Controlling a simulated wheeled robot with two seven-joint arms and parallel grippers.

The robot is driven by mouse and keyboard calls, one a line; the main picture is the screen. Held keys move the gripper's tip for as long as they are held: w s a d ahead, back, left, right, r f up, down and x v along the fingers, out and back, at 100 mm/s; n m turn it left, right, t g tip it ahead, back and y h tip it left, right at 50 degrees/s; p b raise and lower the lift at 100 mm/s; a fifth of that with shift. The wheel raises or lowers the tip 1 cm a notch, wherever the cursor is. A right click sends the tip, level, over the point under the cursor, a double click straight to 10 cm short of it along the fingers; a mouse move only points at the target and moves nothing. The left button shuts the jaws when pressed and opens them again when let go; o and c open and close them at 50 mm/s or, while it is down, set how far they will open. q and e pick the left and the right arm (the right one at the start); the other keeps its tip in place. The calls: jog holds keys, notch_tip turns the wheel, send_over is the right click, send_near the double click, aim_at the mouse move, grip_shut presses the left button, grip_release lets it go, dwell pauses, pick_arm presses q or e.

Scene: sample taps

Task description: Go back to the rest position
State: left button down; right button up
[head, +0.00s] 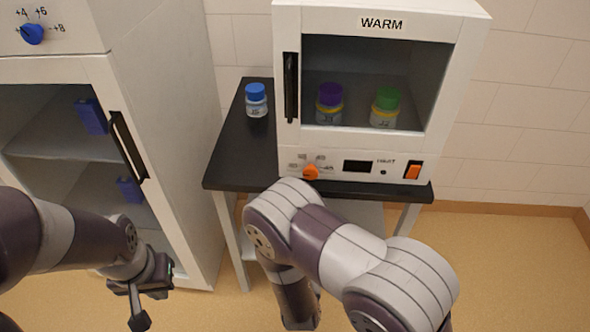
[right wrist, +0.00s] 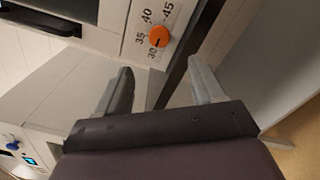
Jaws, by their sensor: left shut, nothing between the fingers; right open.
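My left gripper (head: 143,288) is at the lower left of the head view, in front of the tall white cabinet, shut and empty. My right arm reaches across the front of the white WARM cabinet (head: 381,24); its gripper is hidden in the head view. In the right wrist view my right gripper (right wrist: 160,88) is open and empty. Beyond its fingers is the orange dial (right wrist: 158,37) of the WARM cabinet, with marks 30 to 45. The same dial shows in the head view (head: 311,172), apart from the fingers.
A blue-capped jar (head: 256,101) stands on the dark table (head: 228,150). A purple-capped jar (head: 329,104) and a green-capped jar (head: 385,107) stand inside the WARM cabinet. The tall cabinet (head: 160,90) at left holds blue items. Floor is clear at right.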

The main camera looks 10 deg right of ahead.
notch_tip(320, 180, down, 8)
jog(key=s+m+g+y, duration=0.2)
jog(key=m+g, duration=0.3)
jog(key=s+a+m+g+y+p, duration=0.3)
jog(key=s+a+m+g, duration=0.25)
jog(key=m+g, duration=0.25)
jog(key=s+d+r+m+g+p, duration=0.1)
jog(key=s+d+r+m+p, duration=0.1)
jog(key=r, duration=0.6)
jog(key=s+d+r+m+g+p, duration=0.1)
jog(key=d+r+m+p, duration=0.2)
jog(key=d+r, duration=0.2)
jog(key=s+d+r+m+g+p, duration=0.1)
jog(key=d+r, duration=0.3)
jog(key=r, duration=0.7)
jog(key=shift+s+d+m+p, duration=0.15)
jog(key=shift+s+m+p, duration=0.55)
jog(key=shift+s+m, duration=0.15)
